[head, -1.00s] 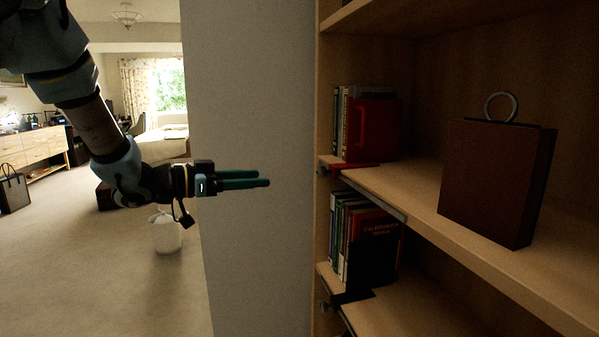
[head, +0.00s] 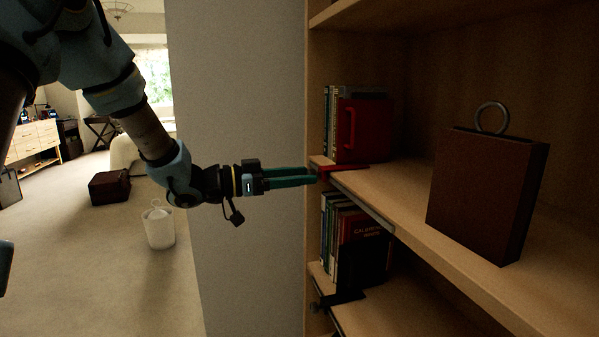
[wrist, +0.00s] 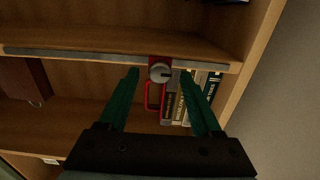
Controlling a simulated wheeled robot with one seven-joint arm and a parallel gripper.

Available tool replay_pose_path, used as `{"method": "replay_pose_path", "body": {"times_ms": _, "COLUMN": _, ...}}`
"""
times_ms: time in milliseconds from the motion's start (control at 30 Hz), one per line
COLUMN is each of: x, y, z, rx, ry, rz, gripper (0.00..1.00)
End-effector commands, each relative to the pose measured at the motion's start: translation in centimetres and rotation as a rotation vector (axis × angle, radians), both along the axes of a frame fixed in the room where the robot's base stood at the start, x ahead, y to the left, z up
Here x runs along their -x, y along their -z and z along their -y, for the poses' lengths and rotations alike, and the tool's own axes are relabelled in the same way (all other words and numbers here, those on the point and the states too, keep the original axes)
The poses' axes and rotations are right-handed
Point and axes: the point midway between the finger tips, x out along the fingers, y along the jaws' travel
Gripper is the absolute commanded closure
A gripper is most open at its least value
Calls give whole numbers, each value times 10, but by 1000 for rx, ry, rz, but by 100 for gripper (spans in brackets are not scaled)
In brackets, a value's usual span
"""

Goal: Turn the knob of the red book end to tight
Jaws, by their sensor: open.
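The red book end (head: 372,135) stands on the upper shelf against a row of books, its red clamp at the shelf's front edge. In the wrist view its round grey knob (wrist: 160,72) shows below the red clamp, with a dark mark on its face; I cannot read the setting. My gripper (head: 314,175) is open with green fingers, its tips at the clamp in the head view. In the wrist view the fingertips lie left and right of the knob, apart from it in the picture. In the head view the fingertips largely hide the knob.
A dark brown block with a ring (head: 490,190) stands right on the same shelf (head: 400,190). A lower shelf holds books and a black book end (head: 345,296). A grey wall (head: 240,100) borders the bookcase. A white bin (head: 159,228) stands on the floor.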

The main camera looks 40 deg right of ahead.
Motion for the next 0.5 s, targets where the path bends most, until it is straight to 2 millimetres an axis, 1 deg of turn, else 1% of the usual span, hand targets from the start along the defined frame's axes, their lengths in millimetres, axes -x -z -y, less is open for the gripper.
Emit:
{"method": "replay_pose_path", "body": {"times_ms": 100, "x": 1, "y": 0, "z": 3, "rx": 0, "ry": 0, "rz": 0, "gripper": 34}}
{"method": "replay_pose_path", "body": {"times_ms": 333, "x": 1, "y": 0, "z": 3, "rx": 0, "ry": -1, "rz": 0, "gripper": 35}}
{"method": "replay_pose_path", "body": {"times_ms": 500, "x": 1, "y": 0, "z": 3, "rx": 0, "ry": -1, "rz": 0, "gripper": 55}}
